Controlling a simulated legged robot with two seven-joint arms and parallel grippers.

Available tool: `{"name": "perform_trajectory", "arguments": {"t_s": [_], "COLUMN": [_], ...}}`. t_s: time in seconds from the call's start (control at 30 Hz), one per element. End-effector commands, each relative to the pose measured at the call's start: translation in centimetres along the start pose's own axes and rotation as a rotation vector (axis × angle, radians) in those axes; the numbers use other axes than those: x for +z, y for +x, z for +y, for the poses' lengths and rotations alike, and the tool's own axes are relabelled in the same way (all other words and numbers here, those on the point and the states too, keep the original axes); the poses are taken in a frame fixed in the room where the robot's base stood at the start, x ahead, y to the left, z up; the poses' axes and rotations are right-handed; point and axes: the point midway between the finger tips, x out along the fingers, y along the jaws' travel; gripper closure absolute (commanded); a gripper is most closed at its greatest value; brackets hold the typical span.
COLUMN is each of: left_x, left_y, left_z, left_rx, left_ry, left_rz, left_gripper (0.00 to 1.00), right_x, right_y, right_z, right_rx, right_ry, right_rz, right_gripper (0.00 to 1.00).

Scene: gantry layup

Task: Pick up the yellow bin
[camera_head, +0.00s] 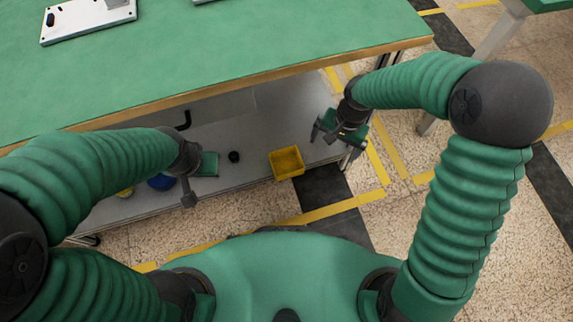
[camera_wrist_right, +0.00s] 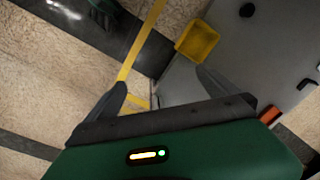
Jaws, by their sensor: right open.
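The yellow bin (camera_head: 286,162) is a small open box on the grey lower shelf under the green table, at the shelf's front edge. In the right wrist view the yellow bin (camera_wrist_right: 197,41) lies at the upper middle, ahead of the fingers. My right gripper (camera_head: 325,130) is to the right of the bin in the head view, apart from it, open and empty. Its two dark fingers (camera_wrist_right: 162,92) are spread in the wrist view. My left gripper (camera_head: 192,180) is left of the bin, by the shelf's front edge; its finger opening is unclear.
The green tabletop (camera_head: 230,50) overhangs the grey shelf (camera_head: 240,170). A small black object (camera_head: 234,156) sits left of the bin; a blue object (camera_head: 161,182) and a yellow one (camera_head: 125,193) lie farther left. Speckled floor with yellow tape (camera_head: 330,211) is in front.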

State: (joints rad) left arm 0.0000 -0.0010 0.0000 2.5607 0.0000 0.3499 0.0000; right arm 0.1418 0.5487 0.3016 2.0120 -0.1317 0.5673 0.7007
Motion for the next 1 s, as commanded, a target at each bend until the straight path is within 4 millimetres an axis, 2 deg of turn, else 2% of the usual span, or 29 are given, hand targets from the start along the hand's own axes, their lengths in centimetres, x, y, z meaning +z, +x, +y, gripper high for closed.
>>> {"name": "perform_trajectory", "arguments": {"t_s": [0.03,0.1,0.2,0.3,0.4,0.53,0.8,0.9,1.0], "left_x": [0.0,0.0,0.0,0.1,0.1,0.2,1.1,1.3,1.3], "left_y": [0.0,0.0,0.0,0.0,0.0,0.7,4.3,5.3,5.7], "left_z": [0.0,0.0,0.0,0.0,0.0,0.0,0.0,0.0,0.0], "left_rx": [0.0,0.0,0.0,0.0,0.0,0.0,0.0,0.0,0.0], "left_ry": [0.0,0.0,0.0,0.0,0.0,0.0,0.0,0.0,0.0], "left_rz": [0.0,0.0,0.0,0.001,0.001,0.001,0.001,0.001,0.0], "left_gripper": [0.72,0.72,0.72,0.72,0.72,0.72,0.72,0.72,0.72], "right_x": [-0.7,-1.5,-2.5,-3.4,-4.1,-4.0,-2.3,-1.7,-1.4], "right_y": [1.9,4.0,6.4,8.2,9.2,10.7,17.5,19.5,20.5], "right_z": [-1.7,-4.2,-6.8,-8.5,-9.4,-9.8,-11.0,-11.4,-11.7], "right_rx": [-0.015,-0.035,-0.057,-0.07,-0.075,-0.074,-0.074,-0.074,-0.075], "right_ry": [0.091,0.246,0.453,0.628,0.745,0.788,0.786,0.786,0.786], "right_rz": [-0.048,-0.113,-0.197,-0.265,-0.309,-0.325,-0.324,-0.323,-0.321], "right_gripper": [0.0,0.0,0.0,0.0,0.0,0.0,0.0,0.0,0.0]}}
